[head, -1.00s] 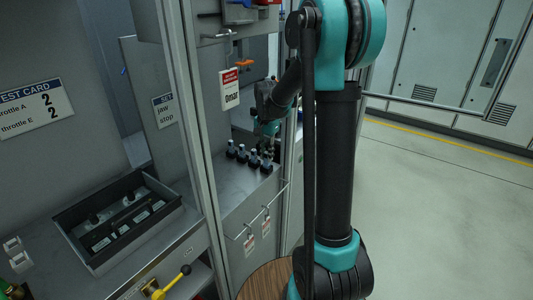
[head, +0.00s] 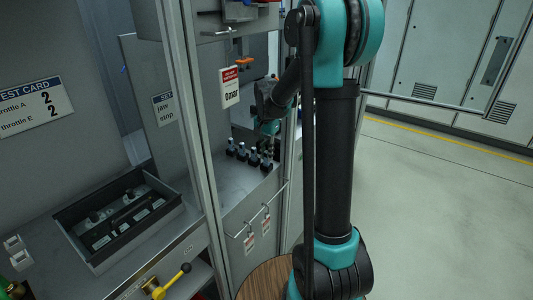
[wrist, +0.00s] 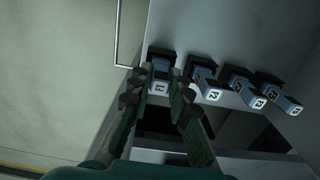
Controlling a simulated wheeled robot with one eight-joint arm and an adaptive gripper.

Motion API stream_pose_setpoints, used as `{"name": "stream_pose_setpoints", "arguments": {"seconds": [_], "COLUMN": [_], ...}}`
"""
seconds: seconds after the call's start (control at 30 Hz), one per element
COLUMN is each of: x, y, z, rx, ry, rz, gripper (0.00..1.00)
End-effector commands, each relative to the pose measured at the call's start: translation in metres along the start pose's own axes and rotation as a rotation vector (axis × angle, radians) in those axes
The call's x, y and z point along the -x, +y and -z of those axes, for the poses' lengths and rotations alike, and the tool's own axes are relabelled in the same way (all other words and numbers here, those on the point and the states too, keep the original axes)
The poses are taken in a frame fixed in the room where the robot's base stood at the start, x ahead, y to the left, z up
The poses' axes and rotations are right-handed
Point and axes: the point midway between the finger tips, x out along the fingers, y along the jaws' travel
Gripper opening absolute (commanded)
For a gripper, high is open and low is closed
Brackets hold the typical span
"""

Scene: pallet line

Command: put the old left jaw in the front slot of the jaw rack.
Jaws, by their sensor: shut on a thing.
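My gripper (wrist: 158,98) is shut on a blue-grey block with a white label (wrist: 160,87) at the left end of a row in the wrist view. The block's far end is at a black base; I cannot tell whether it is seated there. The label is too small to read, so I cannot confirm that this is the old left jaw. In the head view my gripper (head: 267,140) is low over the near end of the row, and its fingertips are hard to make out. I cannot clearly tell which part is the jaw rack.
Several similar blocks (head: 242,152) stand in the row on the grey bench. A rail with hanging tags (head: 249,243) runs along the bench front. A dark open tray (head: 85,265) with small parts is at left, beyond a metal post (head: 195,120). A red-and-white tag (head: 229,88) hangs above.

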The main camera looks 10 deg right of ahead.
Motion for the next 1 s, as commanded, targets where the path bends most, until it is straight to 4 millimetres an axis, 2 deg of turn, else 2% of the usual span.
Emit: {"name": "stream_pose_setpoints", "arguments": {"seconds": [0.33, 0.37, 0.5, 0.57, 0.87, 1.0], "x": [-0.004, -0.004, -0.004, -0.004, -0.003, 0.008], "y": [0.000, 0.000, 0.000, 0.000, 0.000, 0.000], "z": [0.000, 0.000, 0.000, 0.000, 0.000, 0.000], "rx": [0.000, 0.000, 0.000, 0.000, 0.000, 0.000], "ry": [0.000, 0.000, 0.000, 0.000, 0.000, 0.000], "rz": [0.000, 0.000, 0.000, 0.000, 0.000, 0.000], "gripper": [0.00, 0.19, 0.37, 0.42, 0.42, 0.42]}}
